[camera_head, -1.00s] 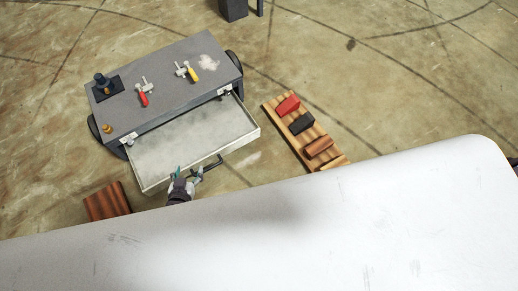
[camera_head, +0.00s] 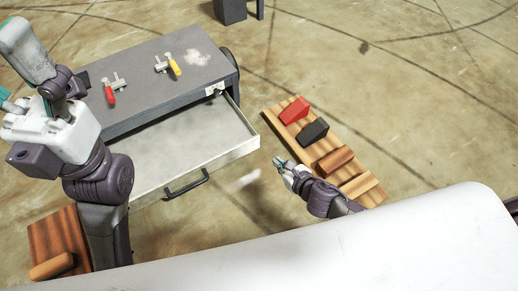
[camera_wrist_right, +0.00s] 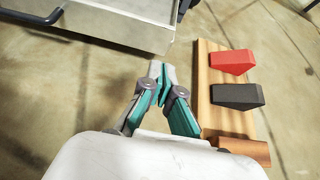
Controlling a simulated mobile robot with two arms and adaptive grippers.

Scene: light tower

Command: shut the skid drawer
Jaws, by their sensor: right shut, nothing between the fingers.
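The skid (camera_head: 140,65) is a grey low box with a red-handled clamp (camera_head: 110,94) and a yellow-handled clamp (camera_head: 173,66) on top. Its pale drawer (camera_head: 225,140) stands pulled out toward me and looks empty. A dark bar handle (camera_head: 186,186) is on the drawer front. My right gripper (camera_head: 280,162) is shut and empty, right of the drawer's front corner and apart from it. It also shows in the right wrist view (camera_wrist_right: 161,84), with the drawer front above left. My left arm covers the skid's left side; its gripper (camera_head: 8,100) is partly cut off at the left edge.
A wooden rack (camera_head: 291,122) with a red wedge (camera_head: 294,110), a black wedge (camera_head: 314,131) and brown blocks lies close right of my right gripper. A brown wooden piece (camera_head: 45,237) lies at lower left. A white surface (camera_head: 330,245) fills the foreground.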

